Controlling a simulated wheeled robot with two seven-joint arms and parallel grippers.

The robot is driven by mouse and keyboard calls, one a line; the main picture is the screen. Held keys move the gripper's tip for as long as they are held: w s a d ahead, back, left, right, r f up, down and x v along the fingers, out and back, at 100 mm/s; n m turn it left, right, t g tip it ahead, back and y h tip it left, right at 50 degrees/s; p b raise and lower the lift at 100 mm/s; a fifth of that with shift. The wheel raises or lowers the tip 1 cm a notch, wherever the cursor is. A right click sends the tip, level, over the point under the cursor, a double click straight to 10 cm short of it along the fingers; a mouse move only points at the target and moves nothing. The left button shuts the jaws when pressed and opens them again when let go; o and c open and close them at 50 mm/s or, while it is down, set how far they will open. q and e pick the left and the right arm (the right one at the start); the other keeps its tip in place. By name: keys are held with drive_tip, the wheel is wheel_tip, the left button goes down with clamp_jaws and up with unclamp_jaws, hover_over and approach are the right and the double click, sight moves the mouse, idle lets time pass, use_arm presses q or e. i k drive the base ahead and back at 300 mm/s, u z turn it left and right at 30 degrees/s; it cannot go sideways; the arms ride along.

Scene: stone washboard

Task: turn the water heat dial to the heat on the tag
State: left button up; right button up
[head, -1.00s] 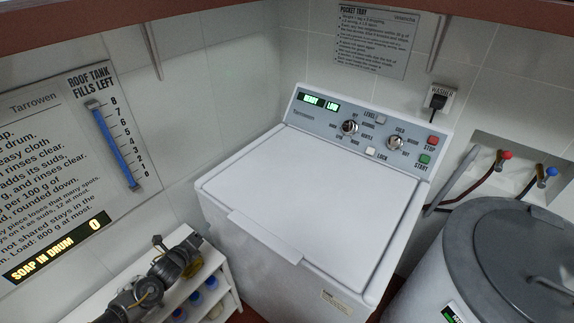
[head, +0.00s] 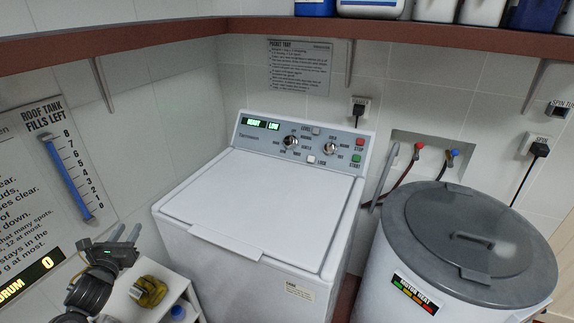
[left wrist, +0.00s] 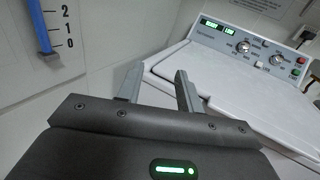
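The water heat dial (head: 333,147) is the right-hand knob on the washer's back panel (head: 255,137), with small words around it, among them what looks like cold, warm and hot. Its exact setting is too small to read. It also shows in the left wrist view (left wrist: 276,60). A second knob (head: 291,142) sits to its left. A small tag-like label (head: 299,291) is on the washer's front; its lines are unreadable. My left gripper (head: 126,234) is open and empty, left of the washer and well away from the dials. My right gripper is out of view.
The washer lid (head: 260,205) is closed and bare. A grey-lidded tub (head: 400,235) stands to the right. A red-brown shelf (head: 180,36) with containers runs overhead. A yellow object (head: 147,291) lies on a low white shelf (head: 120,305) near my left arm.

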sight(329, 148)
drive_tip(key=k, duration=0.8)
drive_tip(key=z, duration=0.8)
drive_tip(key=i, duration=0.6)
drive_tip(key=z, duration=0.65)
drive_tip(key=i, duration=1.25)
drive_tip(key=u, duration=0.7)
